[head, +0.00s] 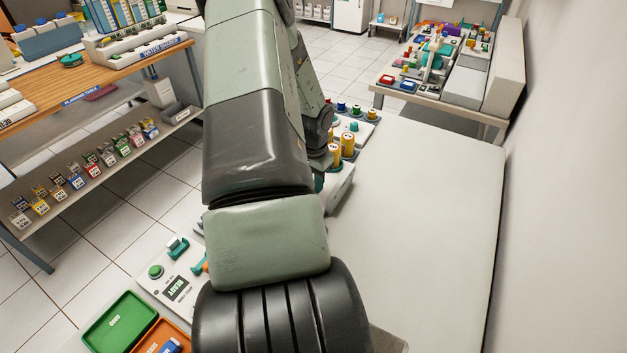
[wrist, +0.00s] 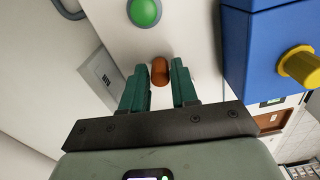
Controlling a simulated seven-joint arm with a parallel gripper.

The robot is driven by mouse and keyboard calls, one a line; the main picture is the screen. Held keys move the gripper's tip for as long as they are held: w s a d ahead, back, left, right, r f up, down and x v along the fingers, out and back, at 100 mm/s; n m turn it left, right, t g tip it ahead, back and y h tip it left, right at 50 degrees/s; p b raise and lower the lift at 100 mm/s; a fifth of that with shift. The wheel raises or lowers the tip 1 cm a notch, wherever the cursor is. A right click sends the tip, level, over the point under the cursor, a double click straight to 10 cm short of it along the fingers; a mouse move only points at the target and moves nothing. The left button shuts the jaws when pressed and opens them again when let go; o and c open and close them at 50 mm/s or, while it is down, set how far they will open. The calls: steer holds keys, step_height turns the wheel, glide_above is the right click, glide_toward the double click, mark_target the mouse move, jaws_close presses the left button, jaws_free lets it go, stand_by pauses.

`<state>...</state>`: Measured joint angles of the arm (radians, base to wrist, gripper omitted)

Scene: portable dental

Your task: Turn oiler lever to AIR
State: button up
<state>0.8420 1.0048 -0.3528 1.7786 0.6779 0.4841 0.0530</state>
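An orange-brown rounded piece (wrist: 160,71), possibly the oiler lever, shows between the fingertips of my gripper (wrist: 160,80) in the wrist view. The two green fingers stand apart, with a visible gap on each side of it. I cannot tell whether its tip lies between the fingers or just beyond them. No AIR label is readable. In the head view, a white panel (head: 153,288) carries a READY display (head: 177,289), a green button (head: 156,271) and a teal part (head: 177,246). My arm hides my gripper and part of the panel there.
In the wrist view, a green dome button (wrist: 144,12) sits above the fingers, and a blue box (wrist: 262,50) with a yellow knob (wrist: 300,67) is close on the right.

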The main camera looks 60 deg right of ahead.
steer(key=shift+o, duration=1.2)
step_height(320, 180, up, 11)
steer(key=shift+w+f, duration=0.1)
